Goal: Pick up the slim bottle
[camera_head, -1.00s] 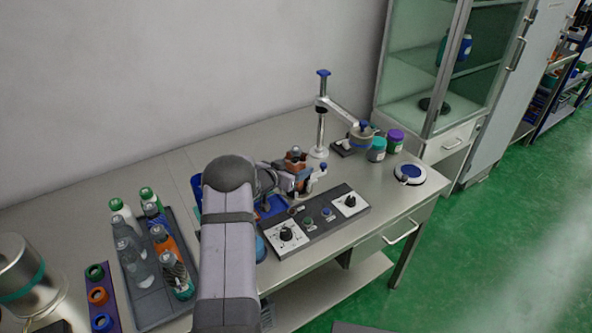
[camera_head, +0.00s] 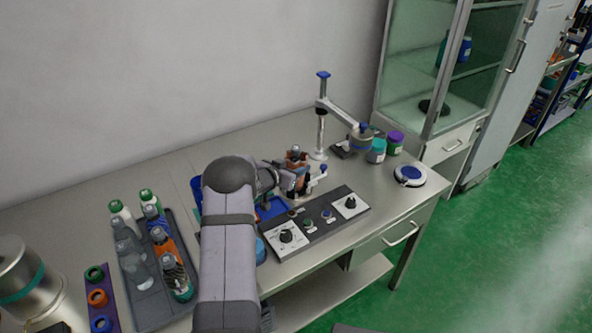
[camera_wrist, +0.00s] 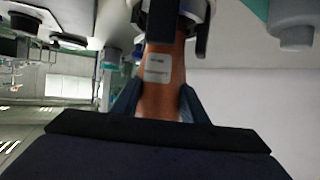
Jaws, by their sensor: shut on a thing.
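An orange-brown bottle with a grey cap (camera_head: 295,152) stands roughly upright at the sleeve applicator on the table. It shows in the wrist view as an orange body with a white label (camera_wrist: 158,68). My gripper (camera_wrist: 160,102) is shut on this bottle, with one dark finger on each side of it. In the head view my gripper (camera_head: 287,178) is small and partly hidden behind my arm. Dark and silver applicator parts (camera_wrist: 185,15) lie close around one end of the bottle. I cannot tell whether the bottle touches them.
A dark tray (camera_head: 143,318) with several bottles stands at the left. A control panel (camera_head: 316,222) lies in front of the applicator. A metal post with an arm (camera_head: 321,125) and two lidded jars (camera_head: 376,150) stand behind.

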